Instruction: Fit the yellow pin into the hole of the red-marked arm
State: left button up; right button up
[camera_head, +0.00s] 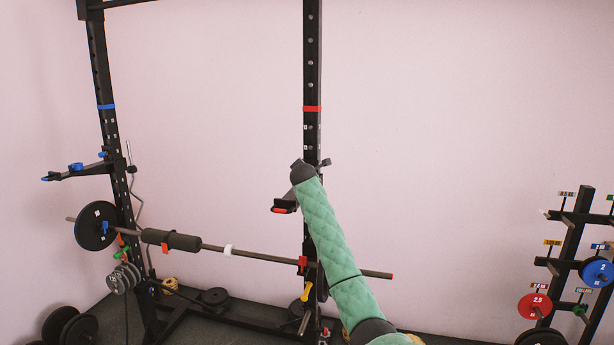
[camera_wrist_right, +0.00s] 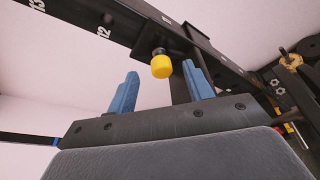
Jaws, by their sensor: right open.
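The red-marked arm (camera_head: 285,206) is a short black bar with a red tip, at the right rack upright (camera_head: 312,60) below its red band. The yellow pin (camera_wrist_right: 161,66) shows in the right wrist view as a yellow knob with a dark collar against a black rack part. My right gripper (camera_wrist_right: 160,72) is open, its two blue fingers on either side of the knob in the picture; no contact shows. In the head view my green-sleeved right arm reaches up to the upright, and its fingers and the knob cannot be made out there. My left gripper is out of view.
A barbell (camera_head: 260,254) crosses the rack below the red-marked arm. A blue-marked arm (camera_head: 75,171) is on the left upright (camera_head: 103,75). A yellow-handled piece (camera_head: 306,291) hangs low at the right upright. A plate stand (camera_head: 575,235) is at the right; the wall between is clear.

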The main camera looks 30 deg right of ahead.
jog(key=b+v, duration=0.1)
jog(key=v, duration=0.2)
jog(key=shift+s+a, duration=0.25)
jog(key=shift+s, duration=0.05)
jog(key=shift+s+a+r+b, duration=0.2)
jog(key=shift+s+a+b, duration=0.1)
jog(key=shift+s, duration=0.1)
